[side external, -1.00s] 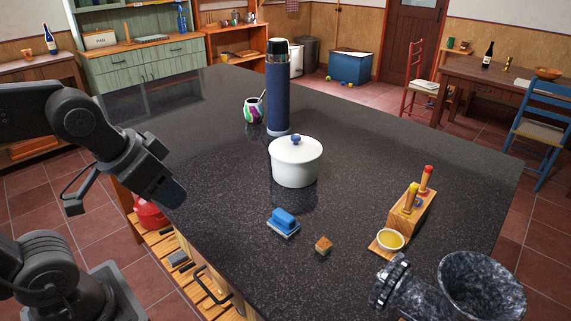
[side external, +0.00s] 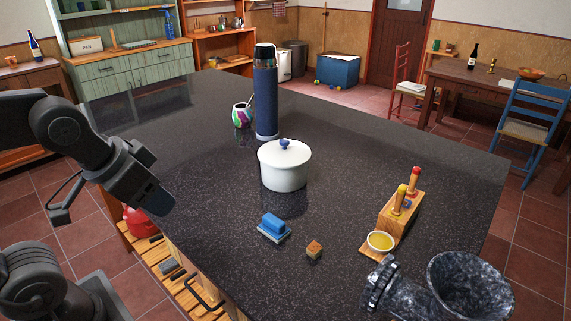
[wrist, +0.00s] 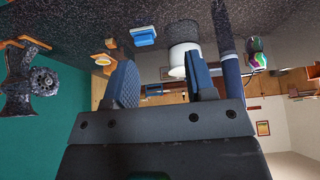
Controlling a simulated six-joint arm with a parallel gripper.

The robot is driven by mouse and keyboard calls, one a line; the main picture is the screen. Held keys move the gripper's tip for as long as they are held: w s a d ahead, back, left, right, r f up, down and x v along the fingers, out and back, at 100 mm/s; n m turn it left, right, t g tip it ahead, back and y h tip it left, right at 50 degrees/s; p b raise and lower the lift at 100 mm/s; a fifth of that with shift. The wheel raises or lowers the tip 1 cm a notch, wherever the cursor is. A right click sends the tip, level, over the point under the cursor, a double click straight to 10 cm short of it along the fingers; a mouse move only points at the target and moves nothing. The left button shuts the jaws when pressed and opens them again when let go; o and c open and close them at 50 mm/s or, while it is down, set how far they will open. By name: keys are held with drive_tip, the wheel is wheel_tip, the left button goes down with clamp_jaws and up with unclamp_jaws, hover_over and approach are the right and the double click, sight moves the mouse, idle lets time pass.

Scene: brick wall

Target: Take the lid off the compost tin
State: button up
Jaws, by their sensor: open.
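The compost tin (side external: 285,174) is a round white pot standing upright on the dark speckled worktop. Its white lid (side external: 296,154) with a blue knob (side external: 284,143) sits on top of it. The tin also shows upside down in the wrist view (wrist: 181,32), partly behind one finger, with the knob hidden there. My gripper (side external: 152,203) is at the left edge of the worktop in the side view, well apart from the tin. In the wrist view my gripper (wrist: 163,80) has its two fingers apart with nothing between them.
A tall blue flask (side external: 265,95) and a colourful cup (side external: 241,115) stand behind the tin. A blue sponge or brush (side external: 273,226) and a small wooden block (side external: 314,249) lie in front.

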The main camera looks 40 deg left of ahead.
drive_tip(key=shift+o, duration=0.5)
drive_tip(key=o, duration=0.8)
drive_tip(key=shift+o, duration=0.2)
drive_tip(key=w+a+r+n+g+y, duration=0.15)
drive_tip(key=w+r, duration=0.25)
drive_tip(key=w, duration=0.7)
drive_tip(key=w+r+n, duration=0.3)
drive_tip(key=w+r, duration=0.1)
drive_tip(key=w, duration=0.7)
drive_tip(key=n+y, duration=0.1)
drive_tip(key=n, duration=0.2)
approach(284, 140)
drive_tip(key=d+v, duration=0.1)
drive_tip(key=v, duration=0.4)
drive_tip(key=shift+w+a+f+g, duration=0.2)
drive_tip(key=shift+a+f+g, duration=0.1)
drive_tip(key=shift+f, duration=0.2)
drive_tip(key=x, duration=1.3)
drive_tip(key=shift+w+a+f, duration=0.25)
drive_tip(key=shift+w+a, duration=0.05)
drive_tip(key=shift+w, duration=0.05)
